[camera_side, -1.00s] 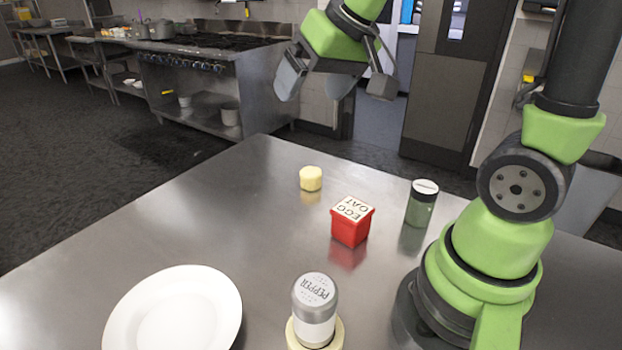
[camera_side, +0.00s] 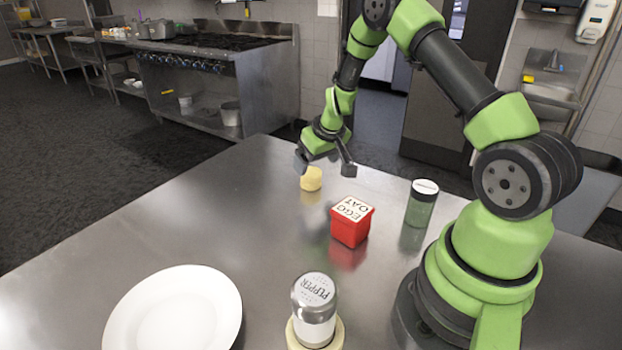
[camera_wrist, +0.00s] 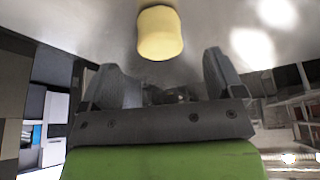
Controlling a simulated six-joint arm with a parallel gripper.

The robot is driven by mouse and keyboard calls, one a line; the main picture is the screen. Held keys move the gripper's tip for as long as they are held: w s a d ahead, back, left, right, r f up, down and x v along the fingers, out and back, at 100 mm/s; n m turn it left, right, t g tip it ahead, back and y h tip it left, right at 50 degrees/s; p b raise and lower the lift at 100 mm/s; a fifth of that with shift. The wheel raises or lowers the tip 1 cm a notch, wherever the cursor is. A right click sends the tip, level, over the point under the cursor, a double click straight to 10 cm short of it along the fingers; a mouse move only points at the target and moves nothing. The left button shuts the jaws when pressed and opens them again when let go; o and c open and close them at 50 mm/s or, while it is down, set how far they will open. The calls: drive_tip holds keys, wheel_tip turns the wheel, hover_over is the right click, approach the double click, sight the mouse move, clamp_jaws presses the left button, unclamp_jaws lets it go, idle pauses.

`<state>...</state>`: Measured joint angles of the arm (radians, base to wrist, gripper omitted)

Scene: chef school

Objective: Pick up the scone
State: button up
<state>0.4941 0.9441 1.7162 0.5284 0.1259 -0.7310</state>
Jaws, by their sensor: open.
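The scone (camera_side: 311,180) is a small pale yellow cylinder standing upright on the steel table behind the red box. My gripper (camera_side: 326,166) is open, low over the table, with its fingers just above and to either side of the scone in the side view. One finger covers the scone's upper left edge there. In the wrist view the scone (camera_wrist: 160,34) lies beyond the fingertips of my gripper (camera_wrist: 168,70), roughly centred between them. I cannot see contact between the fingers and the scone.
A red box with a lettered lid (camera_side: 351,222) stands nearest the scone. A pepper shaker (camera_side: 314,306) on a pale round base and a white plate (camera_side: 175,315) are at the front. Bare steel table (camera_side: 230,225) lies left of the scone.

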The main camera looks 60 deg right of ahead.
sight(312, 172)
drive_tip(key=shift+x, duration=2.85)
drive_tip(key=shift+w+r, duration=0.1)
drive_tip(key=c, duration=1)
